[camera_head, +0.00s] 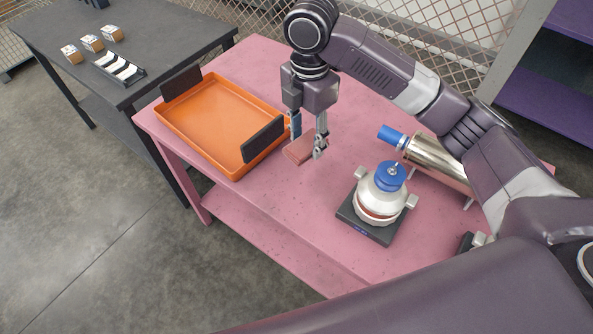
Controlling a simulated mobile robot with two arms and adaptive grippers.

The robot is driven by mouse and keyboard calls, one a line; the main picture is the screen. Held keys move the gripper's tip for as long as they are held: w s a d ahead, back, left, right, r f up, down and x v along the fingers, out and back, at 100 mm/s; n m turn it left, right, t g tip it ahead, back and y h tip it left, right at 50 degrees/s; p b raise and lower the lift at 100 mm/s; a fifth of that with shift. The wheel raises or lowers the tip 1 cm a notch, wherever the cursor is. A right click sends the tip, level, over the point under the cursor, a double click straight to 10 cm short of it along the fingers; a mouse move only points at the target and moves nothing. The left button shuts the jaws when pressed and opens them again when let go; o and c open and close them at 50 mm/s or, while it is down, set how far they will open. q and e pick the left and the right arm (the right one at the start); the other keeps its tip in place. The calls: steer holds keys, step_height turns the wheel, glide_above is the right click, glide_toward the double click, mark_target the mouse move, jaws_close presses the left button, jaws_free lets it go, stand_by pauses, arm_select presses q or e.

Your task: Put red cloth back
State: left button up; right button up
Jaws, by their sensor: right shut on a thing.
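The red cloth (298,151) is a small folded, dull red piece. My right gripper (308,145) is shut on it, pointing down over the pink table (277,198). The cloth is just right of the orange tray (215,121); I cannot tell whether it touches the table. My left gripper is not in view.
A white and blue device (382,190) on a dark base stands right of the cloth. A metal cylinder with a blue end (434,160) lies behind it. A black table (150,62) with small boxes (91,43) stands at the left. The pink table's front middle is clear.

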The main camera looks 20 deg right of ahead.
steer(key=shift+w+a+r+n, duration=0.25)
steer(key=shift+w+r+n, duration=0.7)
steer(key=shift+w+n, duration=0.05)
steer(key=shift+w+f, duration=0.1)
steer(key=p, duration=0.3)
glide_above(301, 185)
step_height(301, 185, down, 14)
steer(key=shift+f, duration=0.2)
step_height(301, 185, down, 5)
steer(key=shift+r+p, duration=0.1)
steer(key=shift+p, duration=0.45)
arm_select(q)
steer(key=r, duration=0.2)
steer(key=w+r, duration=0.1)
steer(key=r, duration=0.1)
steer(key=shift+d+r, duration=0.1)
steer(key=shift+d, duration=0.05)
arm_select(e)
steer(key=shift+w, duration=0.1)
steer(key=shift+f, duration=0.2)
steer(key=o, duration=0.6)
steer(key=shift+f, duration=0.1)
steer(key=o, duration=0.5)
